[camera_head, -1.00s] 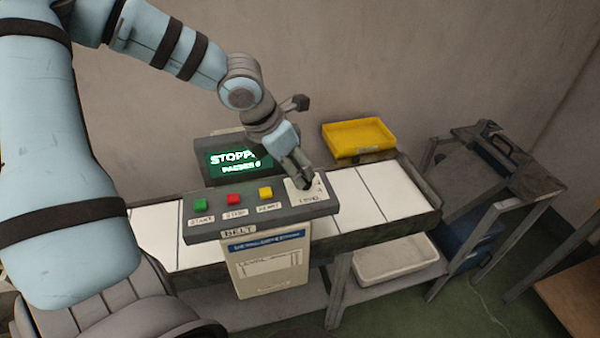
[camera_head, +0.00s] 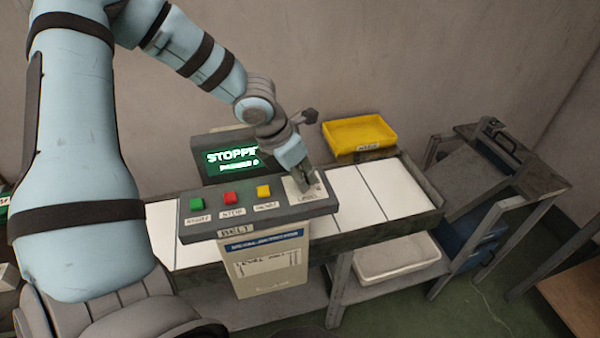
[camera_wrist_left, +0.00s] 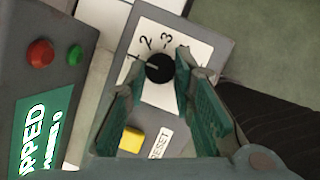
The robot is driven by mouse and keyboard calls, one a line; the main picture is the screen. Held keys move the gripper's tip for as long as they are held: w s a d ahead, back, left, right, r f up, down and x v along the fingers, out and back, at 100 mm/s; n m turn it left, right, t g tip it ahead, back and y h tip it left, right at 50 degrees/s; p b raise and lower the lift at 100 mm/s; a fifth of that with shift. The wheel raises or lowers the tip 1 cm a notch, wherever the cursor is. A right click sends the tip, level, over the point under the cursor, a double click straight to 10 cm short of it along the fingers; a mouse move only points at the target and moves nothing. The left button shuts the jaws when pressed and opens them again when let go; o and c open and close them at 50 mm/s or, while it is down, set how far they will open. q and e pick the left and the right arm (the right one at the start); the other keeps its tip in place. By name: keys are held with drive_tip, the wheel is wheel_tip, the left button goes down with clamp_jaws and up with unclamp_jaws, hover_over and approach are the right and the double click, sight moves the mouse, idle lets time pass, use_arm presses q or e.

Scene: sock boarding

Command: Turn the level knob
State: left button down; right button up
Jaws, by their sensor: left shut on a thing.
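The level knob (camera_wrist_left: 158,73) is a small black round knob with a pale pointer mark. It sits on a white dial plate (camera_wrist_left: 190,48) marked 1, 2 and 3 in the left wrist view. My left gripper (camera_wrist_left: 160,62) has its green-padded fingers on both sides of the knob and is shut on it. In the head view my left gripper (camera_head: 308,188) reaches down to the right end of the control panel (camera_head: 250,218) and hides the knob there. The pointer's exact setting is hard to read. My right gripper is not in view.
Green (camera_head: 197,204), red (camera_head: 231,198) and yellow (camera_head: 264,191) buttons line the panel left of the dial. A screen (camera_head: 230,157) behind reads STOPPED. A yellow bin (camera_head: 358,133) stands behind the belt (camera_head: 395,190).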

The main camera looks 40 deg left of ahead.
use_arm(q)
drive_tip(key=shift+r+m+p, duration=0.15)
drive_tip(key=shift+m+p, duration=0.35)
drive_tip(key=shift+p, duration=0.25)
drive_tip(key=shift+a+m+h+p, duration=0.1)
drive_tip(key=shift+m+h+p, duration=0.3)
drive_tip(key=shift+m+p, duration=0.25)
drive_tip(key=shift+m, duration=0.45)
drive_tip(key=shift+w+a+m+h, duration=0.1)
drive_tip(key=shift+w+m+h, duration=0.05)
drive_tip(key=shift+m+h, duration=0.2)
drive_tip(key=m+b, duration=0.2)
drive_tip(key=m+g+h+b, duration=0.1)
drive_tip(key=m+b, duration=0.1)
drive_tip(key=b, duration=0.1)
drive_tip(key=f+m+g+b, duration=0.1)
drive_tip(key=m+b, duration=0.1)
drive_tip(key=b, duration=0.1)
drive_tip(key=shift+w+a+m+h, duration=0.1)
drive_tip(key=shift+m+h, duration=0.15)
drive_tip(key=shift+h, duration=0.1)
drive_tip(key=m+g+b, duration=0.1)
drive_tip(key=m, duration=0.1)
drive_tip(key=shift+r+m+b, duration=0.15)
drive_tip(key=shift+m+b, duration=0.15)
drive_tip(key=shift+w+m+g+b, duration=0.15)
drive_tip(key=shift+m+g+b, duration=0.3)
drive_tip(key=shift+m+g, duration=0.65)
drive_tip(key=shift+m, duration=0.4)
